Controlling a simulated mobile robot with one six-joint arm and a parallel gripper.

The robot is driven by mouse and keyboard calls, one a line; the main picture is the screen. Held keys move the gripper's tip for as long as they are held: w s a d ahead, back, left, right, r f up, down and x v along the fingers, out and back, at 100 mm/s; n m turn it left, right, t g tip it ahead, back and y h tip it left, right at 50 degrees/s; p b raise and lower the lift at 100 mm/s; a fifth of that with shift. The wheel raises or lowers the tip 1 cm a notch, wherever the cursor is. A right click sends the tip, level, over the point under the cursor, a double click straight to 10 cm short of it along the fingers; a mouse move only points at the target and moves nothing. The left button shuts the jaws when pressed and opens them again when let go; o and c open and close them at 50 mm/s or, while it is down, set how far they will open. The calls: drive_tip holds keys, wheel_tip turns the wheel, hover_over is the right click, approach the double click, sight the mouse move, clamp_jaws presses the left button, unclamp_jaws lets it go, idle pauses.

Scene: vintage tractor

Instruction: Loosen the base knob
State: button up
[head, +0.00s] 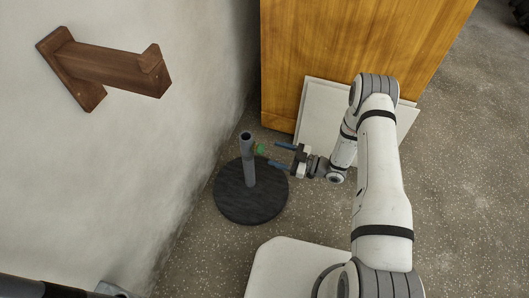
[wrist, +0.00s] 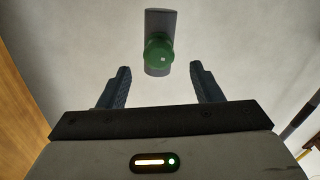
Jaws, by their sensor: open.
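The base knob (head: 260,149) is small and green and sits on the right side of a short grey upright tube (head: 249,172). The tube stands on a round dark base (head: 233,200) on the floor. In the wrist view the knob (wrist: 158,54) is ahead of my gripper, in front of the grey tube (wrist: 160,20). My gripper (head: 277,155) is open and empty, to the right of the knob, with its blue fingers pointing at it. In the wrist view the knob lies roughly midway between the fingertips, beyond them, with a gap on each side.
A wooden cabinet (head: 350,50) stands behind, with pale flat panels (head: 318,115) at its foot. A white wall (head: 130,170) runs along the left, bearing a brown wooden bracket (head: 105,68). The speckled floor (head: 460,170) at right is clear.

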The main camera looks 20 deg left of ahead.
sight(261, 149)
drive_tip(key=a, duration=0.2)
drive_tip(key=a+b, duration=0.1)
drive_tip(key=a, duration=0.4)
drive_tip(key=shift+w, duration=0.3)
drive_tip(key=shift+c, duration=0.3)
